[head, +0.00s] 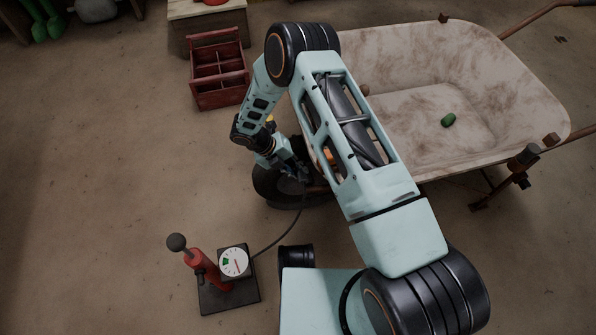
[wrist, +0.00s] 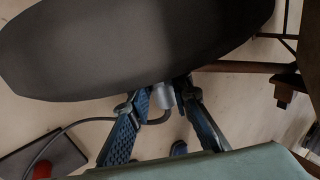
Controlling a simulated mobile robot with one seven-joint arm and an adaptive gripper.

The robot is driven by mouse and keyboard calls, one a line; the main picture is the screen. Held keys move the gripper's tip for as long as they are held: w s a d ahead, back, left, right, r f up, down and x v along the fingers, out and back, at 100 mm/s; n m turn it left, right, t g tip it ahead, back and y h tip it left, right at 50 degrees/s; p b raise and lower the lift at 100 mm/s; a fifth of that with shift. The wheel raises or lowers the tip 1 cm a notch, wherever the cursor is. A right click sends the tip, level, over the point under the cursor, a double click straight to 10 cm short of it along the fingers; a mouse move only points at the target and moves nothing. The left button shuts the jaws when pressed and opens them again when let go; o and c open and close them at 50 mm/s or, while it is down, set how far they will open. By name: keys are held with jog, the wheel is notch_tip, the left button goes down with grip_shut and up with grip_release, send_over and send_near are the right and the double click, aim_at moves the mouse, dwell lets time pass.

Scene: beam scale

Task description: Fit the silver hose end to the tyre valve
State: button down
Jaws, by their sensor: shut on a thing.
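The silver hose end (wrist: 163,96) is between the fingertips of my gripper (wrist: 160,100) in the wrist view, and the gripper is shut on it. The black hose (wrist: 85,122) runs from it to the left. The dark tyre (wrist: 130,45) fills the top of the wrist view. The hose end's upper tip is right at the tyre's lower edge; I cannot tell whether it touches. The tyre valve cannot be made out. In the head view my gripper (head: 296,172) is beside the wheelbarrow's tyre (head: 268,184), partly hidden by my arm.
A red pump with a gauge (head: 234,262) stands on a dark base at lower left, joined to the hose. A red toolbox (head: 218,92) stands behind. The floor at left is clear.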

jog(key=shift+w, duration=0.15)
jog(key=c, duration=1.7)
grip_release()
jog(key=shift+a+r, duration=0.1)
jog(key=v, duration=1.2)
